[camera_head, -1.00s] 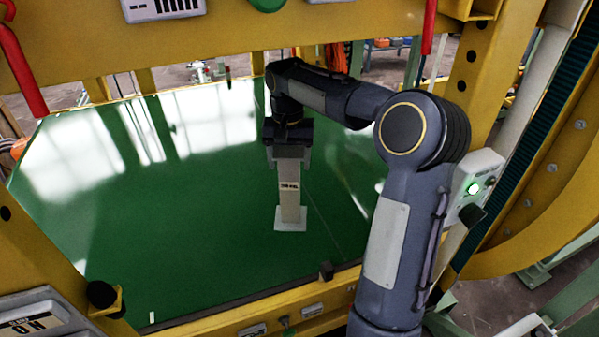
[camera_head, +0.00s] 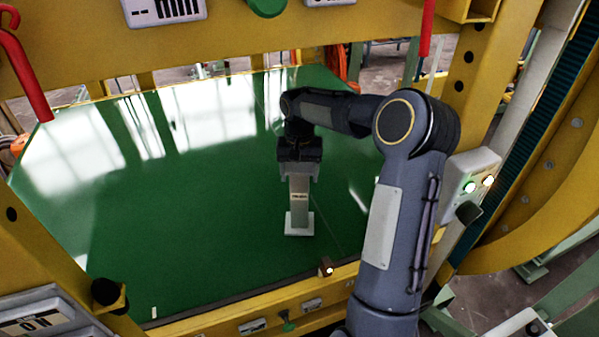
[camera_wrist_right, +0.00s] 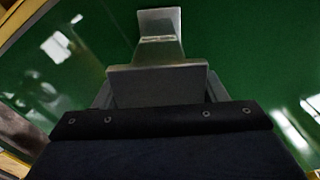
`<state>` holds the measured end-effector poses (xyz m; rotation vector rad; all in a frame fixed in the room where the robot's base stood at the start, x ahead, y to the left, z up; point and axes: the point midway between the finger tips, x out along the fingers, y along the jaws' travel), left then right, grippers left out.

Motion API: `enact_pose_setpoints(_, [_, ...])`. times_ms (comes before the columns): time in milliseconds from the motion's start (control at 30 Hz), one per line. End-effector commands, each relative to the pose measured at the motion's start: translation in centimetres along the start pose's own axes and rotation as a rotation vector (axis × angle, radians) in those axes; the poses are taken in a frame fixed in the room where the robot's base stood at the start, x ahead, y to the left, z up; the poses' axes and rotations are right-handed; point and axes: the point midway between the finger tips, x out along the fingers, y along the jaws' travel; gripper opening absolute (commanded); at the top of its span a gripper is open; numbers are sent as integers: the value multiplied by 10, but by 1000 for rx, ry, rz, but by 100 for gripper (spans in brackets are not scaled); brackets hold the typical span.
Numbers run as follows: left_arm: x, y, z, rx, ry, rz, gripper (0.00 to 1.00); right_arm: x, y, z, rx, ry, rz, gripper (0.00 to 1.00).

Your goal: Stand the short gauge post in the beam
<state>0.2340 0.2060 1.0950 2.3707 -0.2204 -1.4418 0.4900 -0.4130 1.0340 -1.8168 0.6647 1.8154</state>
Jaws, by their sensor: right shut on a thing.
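The short gauge post (camera_head: 299,210) is a pale upright column with a square foot and a dark marking near its top. My right gripper (camera_head: 299,172) is shut on its upper end from above. The foot is at the green surface (camera_head: 200,220); I cannot tell whether it touches or hovers slightly. In the right wrist view the post (camera_wrist_right: 160,25) extends away from the jaws (camera_wrist_right: 158,70). The beam itself is not visible. A small brown block (camera_head: 326,267) on the front rail shows a lit lamp. My left gripper is not in view.
A white box (camera_head: 470,185) on the right frame post has a green lamp and a second bright lamp lit. A yellow frame (camera_head: 250,312) surrounds the green surface. Red hooked bars hang at the upper left (camera_head: 30,85) and upper right (camera_head: 428,28). The green surface left of the post is clear.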

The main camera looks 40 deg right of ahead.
Motion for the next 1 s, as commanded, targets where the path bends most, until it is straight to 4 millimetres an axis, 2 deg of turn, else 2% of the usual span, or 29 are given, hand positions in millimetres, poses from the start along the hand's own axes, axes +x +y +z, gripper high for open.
enact_pose_setpoints(100, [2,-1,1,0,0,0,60,3,0,0,0,2,0,11])
enact_pose_setpoints(133, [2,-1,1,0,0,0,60,3,0,0,0,0,0,68])
enact_pose_setpoints(267, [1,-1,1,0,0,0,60,2,0,0,0,0,0,85])
enact_pose_setpoints(533, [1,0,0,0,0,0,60,2,0,0,1,0,0,87])
enact_pose_setpoints(667, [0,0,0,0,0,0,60,-5,0,-1,1,2,-1,87])
enact_pose_setpoints(767, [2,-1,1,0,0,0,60,-19,0,-1,2,4,-2,87])
enact_pose_setpoints(1000, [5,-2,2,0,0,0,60,-72,-1,-1,1,4,-3,87])
